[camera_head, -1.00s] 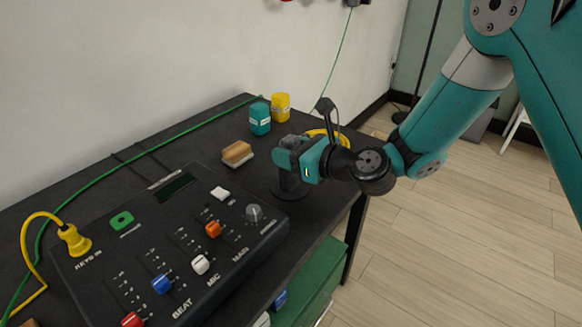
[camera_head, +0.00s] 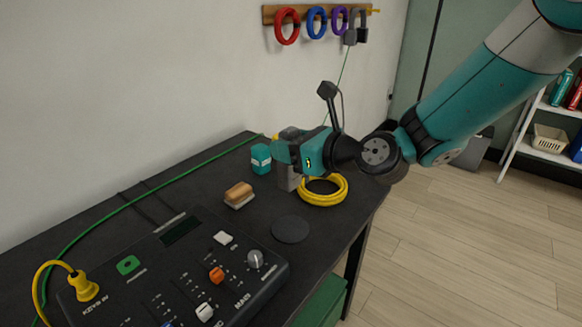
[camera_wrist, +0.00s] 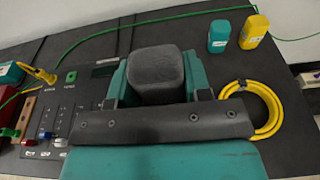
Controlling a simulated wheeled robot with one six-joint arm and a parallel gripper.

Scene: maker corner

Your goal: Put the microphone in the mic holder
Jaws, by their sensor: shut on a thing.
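The microphone is a grey, blocky thing held upright in my gripper. In the head view its body (camera_head: 287,178) shows below the jaws, and in the wrist view its rounded dark top (camera_wrist: 156,72) sits between the teal fingers. My gripper (camera_head: 291,153) is shut on it, above the table beside the yellow cable coil (camera_head: 324,201). A dark grey holder-like piece (camera_head: 350,28) hangs at the right end of the wall rack; I cannot tell for sure that it is the mic holder. A flat dark disc (camera_head: 291,229) lies bare on the table.
A mixer (camera_head: 180,270) fills the front left of the black table. A wooden brush (camera_head: 239,195) and teal bottle (camera_head: 261,158) stand behind; the yellow bottle (camera_wrist: 254,31) shows in the wrist view. Rings hang on the wooden wall rack (camera_head: 272,14).

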